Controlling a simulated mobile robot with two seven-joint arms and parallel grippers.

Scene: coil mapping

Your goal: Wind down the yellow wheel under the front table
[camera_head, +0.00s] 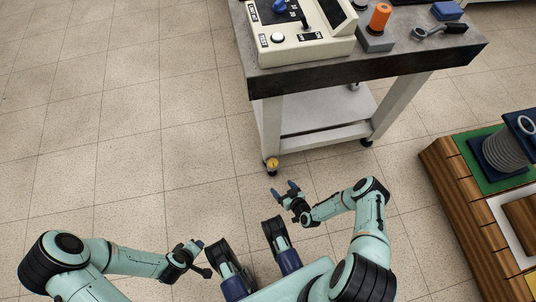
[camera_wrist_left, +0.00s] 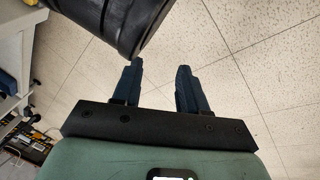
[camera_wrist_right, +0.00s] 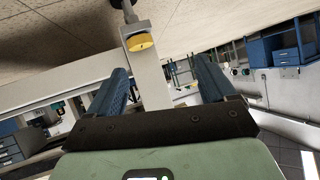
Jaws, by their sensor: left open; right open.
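The yellow wheel (camera_head: 272,163) is a small disc low on the near left leg of the front table (camera_head: 350,66), just above the black foot. It also shows in the right wrist view (camera_wrist_right: 142,43), above and between my fingers and beyond their tips. My right gripper (camera_head: 282,190) is open and empty, a short way on the near side of the wheel and apart from it. My left gripper (camera_head: 201,255) is lower left in the head view, far from the wheel. Its two blue fingers in the left wrist view (camera_wrist_left: 158,75) stand apart with only floor between them.
On the table are a cream control box (camera_head: 300,40), an orange-topped grey block (camera_head: 378,25) and a blue block (camera_head: 447,11). A wooden bench with a coil (camera_head: 505,150) stands at the right. The tiled floor (camera_head: 120,120) at the left is clear.

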